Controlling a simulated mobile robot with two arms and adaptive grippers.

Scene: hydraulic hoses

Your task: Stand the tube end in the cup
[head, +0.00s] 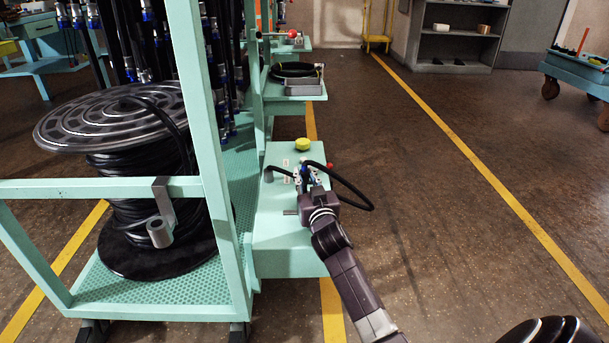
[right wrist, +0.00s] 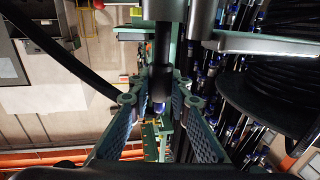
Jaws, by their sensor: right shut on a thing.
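My right gripper (head: 308,180) is over the green bench top and is shut on a black tube (head: 352,192). In the right wrist view the tube (right wrist: 162,50) runs between the finger pads, with a blue fitting (right wrist: 158,106) at its end. The tube loops out to the right of the gripper in the head view. A small grey cup (head: 269,175) stands on the bench left of the gripper, with a thin black line of hose at its top. I cannot tell whether that hose sits inside it. My left gripper is out of view.
The green bench (head: 285,235) also bears a yellow knob (head: 302,144). A green cart (head: 215,170) with a large black hose reel (head: 110,125) stands at the left. A grey cylindrical holder (head: 160,231) hangs on its rail. Open floor (head: 430,210) lies to the right.

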